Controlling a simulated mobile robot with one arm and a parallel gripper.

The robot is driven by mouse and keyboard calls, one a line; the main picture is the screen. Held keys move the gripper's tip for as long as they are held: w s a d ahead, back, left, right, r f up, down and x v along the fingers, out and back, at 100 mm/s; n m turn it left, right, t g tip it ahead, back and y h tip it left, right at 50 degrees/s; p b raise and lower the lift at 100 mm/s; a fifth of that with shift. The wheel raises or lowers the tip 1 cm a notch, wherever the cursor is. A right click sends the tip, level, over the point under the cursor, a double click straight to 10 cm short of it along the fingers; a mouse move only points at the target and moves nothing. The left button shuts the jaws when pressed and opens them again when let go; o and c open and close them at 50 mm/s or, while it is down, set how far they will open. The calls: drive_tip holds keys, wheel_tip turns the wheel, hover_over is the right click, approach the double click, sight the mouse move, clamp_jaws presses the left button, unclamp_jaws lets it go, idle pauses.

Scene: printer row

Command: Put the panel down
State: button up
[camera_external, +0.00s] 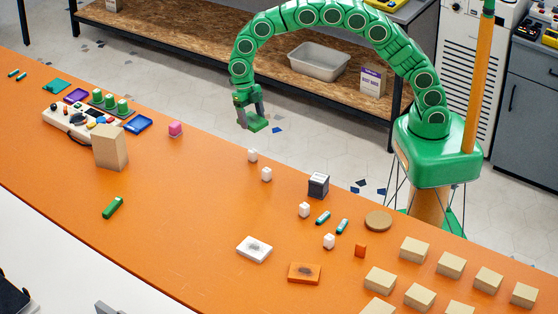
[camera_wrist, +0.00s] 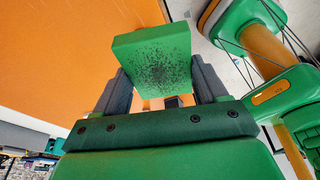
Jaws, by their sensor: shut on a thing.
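The panel (camera_external: 259,125) is a flat green square piece. In the wrist view the panel (camera_wrist: 152,50) shows a dark speckled patch on its face. My gripper (camera_external: 250,112) is shut on the panel and holds it up in the air, close to the table's far edge in the picture. In the wrist view my gripper's dark fingers (camera_wrist: 160,88) stand on either side of the panel. The orange table (camera_external: 180,215) lies beyond the panel in that view. The panel's exact height above the table cannot be told.
A white panel (camera_external: 254,249) and an orange panel (camera_external: 304,273), each with a dark patch, lie at front centre. Small white blocks (camera_external: 266,174), a dark cube (camera_external: 318,185) and several tan blocks (camera_external: 414,249) stand rightward. A cardboard box (camera_external: 110,146) stands left. The centre-left table is mostly clear.

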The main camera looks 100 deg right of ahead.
drive_tip(key=shift+s+a+r, duration=0.1)
drive_tip(key=shift+s+r, duration=0.2)
drive_tip(key=shift+s, duration=0.5)
drive_tip(key=w+a+m+t, duration=0.1)
drive_tip(key=w+a+m, duration=0.3)
drive_tip(key=a, duration=0.6)
drive_tip(key=w+a+m+t, duration=0.2)
drive_tip(key=a+m, duration=0.5)
drive_tip(key=a, duration=0.4)
drive_tip(key=w+a+m+t, duration=0.1)
drive_tip(key=w+a+m, duration=0.3)
drive_tip(key=a, duration=0.6)
drive_tip(key=m, duration=0.1)
hover_over(207, 230)
drive_tip(key=shift+h, duration=0.3)
drive_tip(key=shift+s+d+f, duration=0.15)
drive_tip(key=shift+f, duration=1.45)
drive_tip(key=shift+s+d+f, duration=0.1)
drive_tip(key=shift+s+f, duration=0.05)
drive_tip(key=shift+f, duration=1.4)
drive_tip(key=shift+s+d+f, duration=0.15)
drive_tip(key=shift+f, duration=1.45)
drive_tip(key=shift+w+f, duration=0.1)
drive_tip(key=shift+w, duration=0.05)
drive_tip(key=shift+s+x, duration=0.15)
drive_tip(key=shift+x, duration=0.65)
drive_tip(key=shift+s+x, duration=0.15)
drive_tip(key=shift+x, duration=0.6)
drive_tip(key=shift+d+f, duration=0.15)
drive_tip(key=shift+d, duration=0.05)
